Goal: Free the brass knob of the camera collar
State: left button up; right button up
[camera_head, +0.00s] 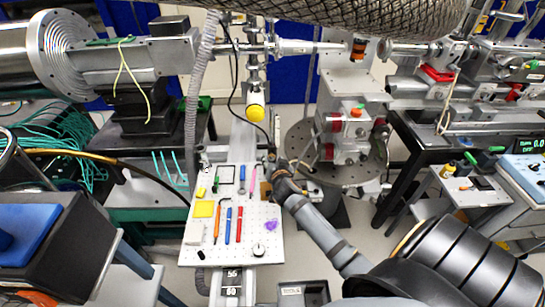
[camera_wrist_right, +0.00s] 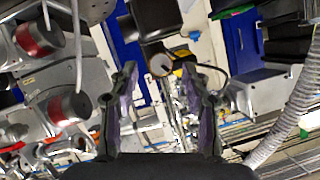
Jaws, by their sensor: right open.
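My right gripper (camera_head: 271,162) reaches in from the lower right to the far right edge of the white pegboard. In the right wrist view my right gripper (camera_wrist_right: 163,105) has its two fingers wide apart with nothing between them. A dark cylinder with a tan round end (camera_wrist_right: 160,65) shows beyond the fingertips, apart from them. A small yellow and black part sits beside it. In the head view a yellow round cap (camera_head: 255,113) is on the end of a pale cylinder beyond the board. I cannot make out the brass knob or the collar for certain. My left gripper is not in view.
The white pegboard (camera_head: 258,267) carries pens, tools and small coloured pieces. A round dark plate (camera_head: 300,150) with red-banded fittings stands right of the gripper. A grey corrugated hose (camera_head: 192,120) hangs on the left. A braided hose (camera_head: 330,12) crosses the top.

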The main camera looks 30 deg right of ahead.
jog(key=shift+x, duration=0.9)
grip_shut()
jog(key=shift+a, duration=0.1)
jog(key=shift+w+a+n+g+h, duration=0.15)
jog(key=shift+n+g+h, duration=0.35)
jog(key=shift+n, duration=0.6)
jog(key=shift+w+a+f+n+g+h+b, duration=0.1)
jog(key=shift+n+g+h+b, duration=0.3)
jog(key=shift+n+h, duration=0.65)
jog(key=shift+a+n+g+h+b, duration=0.1)
jog(key=shift+n+g+h+b, duration=0.2)
jog(key=shift+n+h+b, duration=0.85)
jog(key=shift+n+y, duration=0.4)
jog(key=shift+n, duration=0.1)
